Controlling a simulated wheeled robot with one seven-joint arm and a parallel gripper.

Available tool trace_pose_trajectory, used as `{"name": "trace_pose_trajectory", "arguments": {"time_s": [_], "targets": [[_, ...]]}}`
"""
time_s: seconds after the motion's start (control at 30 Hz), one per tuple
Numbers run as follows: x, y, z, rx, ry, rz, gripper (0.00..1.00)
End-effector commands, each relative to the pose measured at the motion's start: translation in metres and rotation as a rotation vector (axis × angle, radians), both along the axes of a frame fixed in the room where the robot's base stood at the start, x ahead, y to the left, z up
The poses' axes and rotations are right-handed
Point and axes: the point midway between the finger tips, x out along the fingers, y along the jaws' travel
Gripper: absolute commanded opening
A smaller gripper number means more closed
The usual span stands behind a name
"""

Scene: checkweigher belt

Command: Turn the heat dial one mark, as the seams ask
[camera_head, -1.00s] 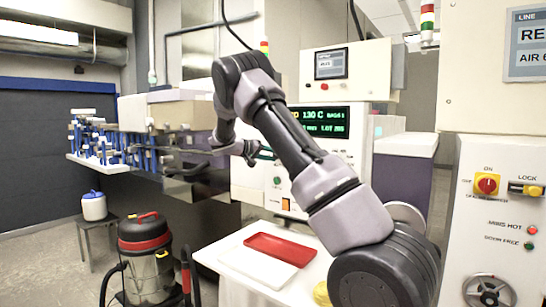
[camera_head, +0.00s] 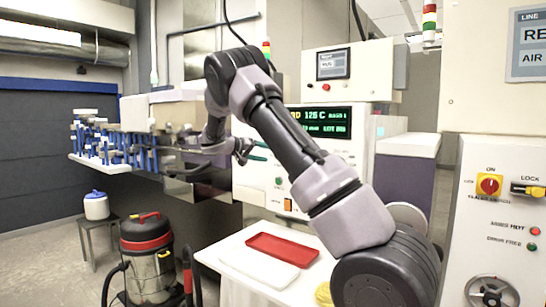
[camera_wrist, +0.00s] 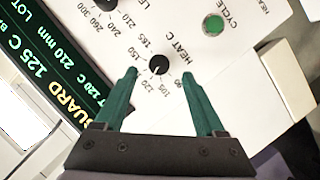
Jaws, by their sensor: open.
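The heat dial (camera_wrist: 159,65) is a small round black knob labelled "HEAT C", with numbers around it from about 90 to 165. It shows in the wrist view just beyond and between my fingertips. My gripper (camera_wrist: 160,73) is open, with a green finger on each side and nothing held. The knob appears free of both fingers. In the head view my gripper (camera_head: 249,151) is at the front of the white control panel (camera_head: 256,183). The green-lettered display (camera_head: 326,121) reads 125 C. No seams can be made out.
A second black knob (camera_wrist: 106,3) and a green cycle button (camera_wrist: 213,25) sit near the heat dial. In the head view, a red tray (camera_head: 282,248) lies on a white table (camera_head: 232,257) below the panel. A vacuum canister (camera_head: 146,265) stands at left.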

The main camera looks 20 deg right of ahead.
Motion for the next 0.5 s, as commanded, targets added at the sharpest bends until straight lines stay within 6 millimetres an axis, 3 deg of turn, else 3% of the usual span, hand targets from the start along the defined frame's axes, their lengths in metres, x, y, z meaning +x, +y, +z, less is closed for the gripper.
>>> {"name": "trace_pose_trajectory", "arguments": {"time_s": [0.2,0.5], "targets": [[-0.012,0.040,0.012,0.000,-0.003,0.002,0.72],[-0.018,0.059,0.018,0.000,-0.001,0.000,0.72]]}}
